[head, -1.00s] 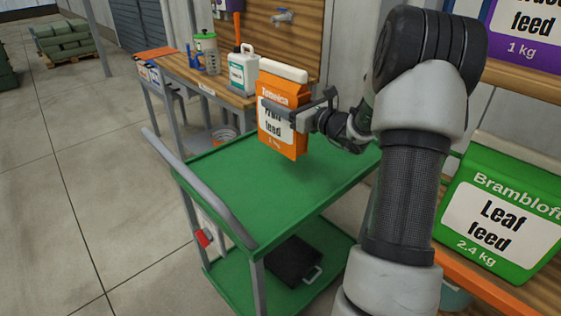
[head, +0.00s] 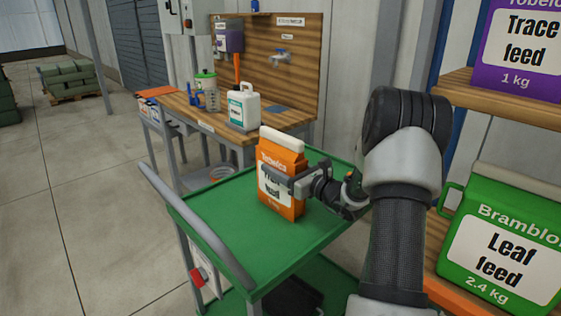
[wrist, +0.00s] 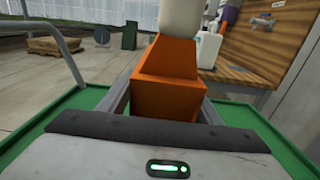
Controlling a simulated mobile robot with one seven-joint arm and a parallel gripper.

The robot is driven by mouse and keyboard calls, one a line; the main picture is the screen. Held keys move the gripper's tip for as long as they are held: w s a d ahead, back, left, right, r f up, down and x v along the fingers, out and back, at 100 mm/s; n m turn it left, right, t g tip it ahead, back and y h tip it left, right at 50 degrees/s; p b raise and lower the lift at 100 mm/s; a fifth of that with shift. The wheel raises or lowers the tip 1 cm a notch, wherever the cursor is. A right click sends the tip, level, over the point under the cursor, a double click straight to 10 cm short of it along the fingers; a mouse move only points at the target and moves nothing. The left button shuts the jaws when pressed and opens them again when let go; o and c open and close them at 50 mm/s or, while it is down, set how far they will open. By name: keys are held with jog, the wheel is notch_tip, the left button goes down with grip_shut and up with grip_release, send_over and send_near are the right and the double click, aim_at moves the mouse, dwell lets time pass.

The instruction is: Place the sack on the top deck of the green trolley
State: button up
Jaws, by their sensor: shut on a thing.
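The orange sack (head: 281,187) has a white folded top and a white label reading "feed". It is upright at the top deck of the green trolley (head: 215,215). My gripper (head: 290,182) is shut on the sack from the right, one finger across its label. In the head view the sack's base appears at or very near the deck; I cannot tell for sure whether it touches. In the wrist view the orange sack (wrist: 167,85) stands between the two fingers, with green deck (wrist: 95,98) on both sides. The sack's far side is hidden.
The trolley's grey handle (head: 195,228) runs along its left side. A wooden bench (head: 215,122) behind holds a white jug (head: 243,108) and a green-lidded container (head: 206,92). A shelf at right holds a green Leaf feed container (head: 505,240). The deck around the sack is bare.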

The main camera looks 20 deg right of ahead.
jog(key=shift+r, duration=0.25)
jog(key=shift+f, duration=0.15)
jog(key=o, duration=2)
jog(key=shift+f, duration=0.15)
jog(key=shift+c, duration=0.2)
jog(key=p+v, duration=0.1)
jog(key=v, duration=1.1)
jog(key=shift+r+p, duration=0.3)
